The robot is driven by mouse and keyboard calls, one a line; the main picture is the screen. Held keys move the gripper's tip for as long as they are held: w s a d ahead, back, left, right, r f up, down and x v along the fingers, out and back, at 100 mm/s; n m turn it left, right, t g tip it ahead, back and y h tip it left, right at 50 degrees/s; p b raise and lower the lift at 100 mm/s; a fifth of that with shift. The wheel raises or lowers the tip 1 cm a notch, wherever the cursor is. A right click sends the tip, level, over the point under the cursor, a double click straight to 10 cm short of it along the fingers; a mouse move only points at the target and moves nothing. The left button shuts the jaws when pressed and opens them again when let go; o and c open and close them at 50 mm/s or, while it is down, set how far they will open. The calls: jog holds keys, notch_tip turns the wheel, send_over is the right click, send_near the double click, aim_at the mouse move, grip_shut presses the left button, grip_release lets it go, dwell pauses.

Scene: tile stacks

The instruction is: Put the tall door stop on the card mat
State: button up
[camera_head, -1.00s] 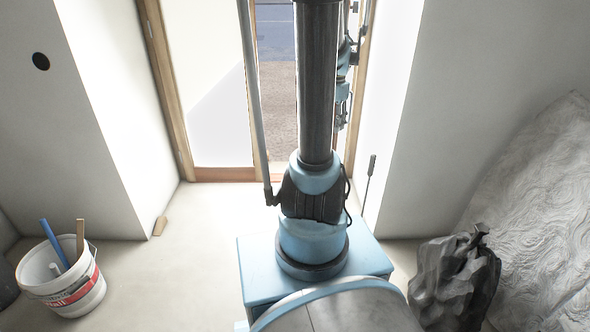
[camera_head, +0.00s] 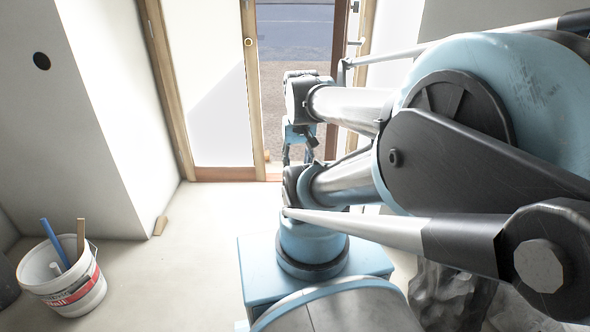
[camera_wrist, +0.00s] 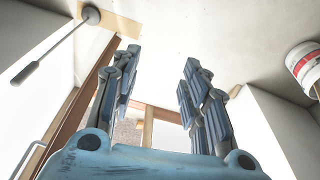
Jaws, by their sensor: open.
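A tall door stop (camera_wrist: 58,46), a thin grey rod with a dark grip at one end and a round base at the other, shows at the upper left of the wrist view. Its base overlaps a tan card mat (camera_wrist: 102,40) in that picture; I cannot tell whether it rests on it. My gripper (camera_wrist: 160,58) is open, with nothing between its fingers. The door stop is apart from the fingers, to their left in the wrist view. In the head view my arm covers the area by the right wall, hiding the door stop and mat.
A white bucket (camera_head: 68,287) with tools stands at the lower left; it also shows in the wrist view (camera_wrist: 306,64). A small wooden wedge (camera_head: 160,225) lies by the left wall corner. Dark bags (camera_head: 445,297) are partly hidden at right.

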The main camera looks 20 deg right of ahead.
jog(key=shift+s+a+f+n, duration=0.45)
jog(key=shift+s+f+n, duration=0.15)
jog(key=shift+s+f, duration=0.2)
jog(key=shift+w+f, duration=0.15)
jog(key=shift+w, duration=0.25)
dwell(0.5)
jog(key=shift+c, duration=0.2)
